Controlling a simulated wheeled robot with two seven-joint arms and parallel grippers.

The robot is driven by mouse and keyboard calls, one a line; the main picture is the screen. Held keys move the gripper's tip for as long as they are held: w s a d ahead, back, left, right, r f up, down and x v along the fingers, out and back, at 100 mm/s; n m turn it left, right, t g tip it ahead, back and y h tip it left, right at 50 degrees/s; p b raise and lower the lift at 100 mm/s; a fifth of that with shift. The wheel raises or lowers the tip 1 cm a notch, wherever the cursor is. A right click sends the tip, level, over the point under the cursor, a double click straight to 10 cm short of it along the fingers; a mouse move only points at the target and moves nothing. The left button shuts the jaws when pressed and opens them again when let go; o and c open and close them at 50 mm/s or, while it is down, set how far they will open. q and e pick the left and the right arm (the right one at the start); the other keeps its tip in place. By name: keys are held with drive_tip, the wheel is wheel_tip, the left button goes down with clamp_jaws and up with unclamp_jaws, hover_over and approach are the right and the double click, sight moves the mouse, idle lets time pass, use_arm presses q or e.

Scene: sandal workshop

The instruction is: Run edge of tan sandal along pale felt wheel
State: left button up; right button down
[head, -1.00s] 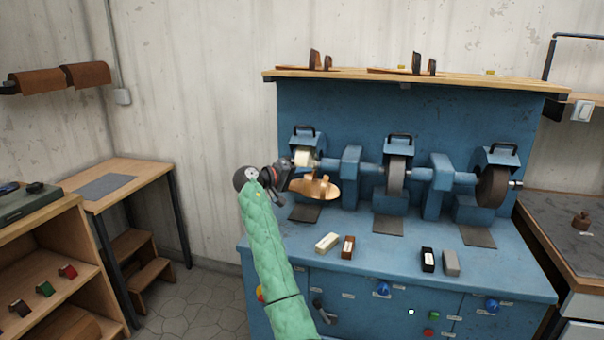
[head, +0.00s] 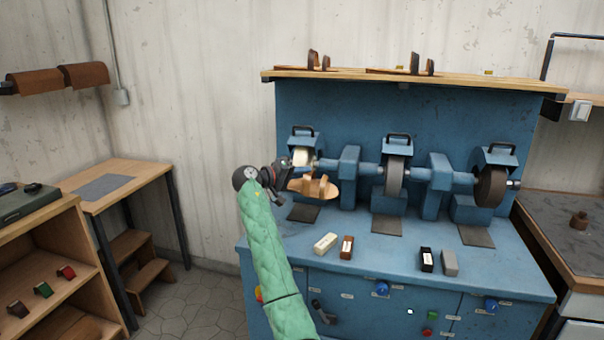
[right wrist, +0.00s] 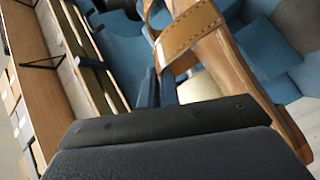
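The tan sandal (head: 318,189) is held in the air in front of the blue machine, its straps standing up from the sole. It also fills the upper right of the right wrist view (right wrist: 193,38). My right gripper (head: 287,177), on the green-sleeved arm, is shut on the sandal at its left end; the exact grip is hidden. The pale felt wheel (head: 302,157) is the leftmost wheel, just above and behind the sandal. I cannot tell whether the sandal's edge touches it. My left gripper is not in view.
A grey wheel (head: 394,177) and a dark wheel (head: 491,187) sit farther right on the blue machine (head: 400,285). Several small bars, such as a white one (head: 326,242), lie on its front ledge. Above runs a wooden shelf (head: 450,78) with sandals.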

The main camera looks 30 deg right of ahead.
drive_tip(key=shift+s+d+p, duration=0.45)
drive_tip(key=shift+s+d, duration=2.5)
drive_tip(key=shift+d, duration=0.15)
idle(3.5)
drive_tip(key=shift+s+d+f, duration=0.15)
drive_tip(key=shift+s+d, duration=0.45)
drive_tip(key=shift+s, duration=0.05)
idle(0.8)
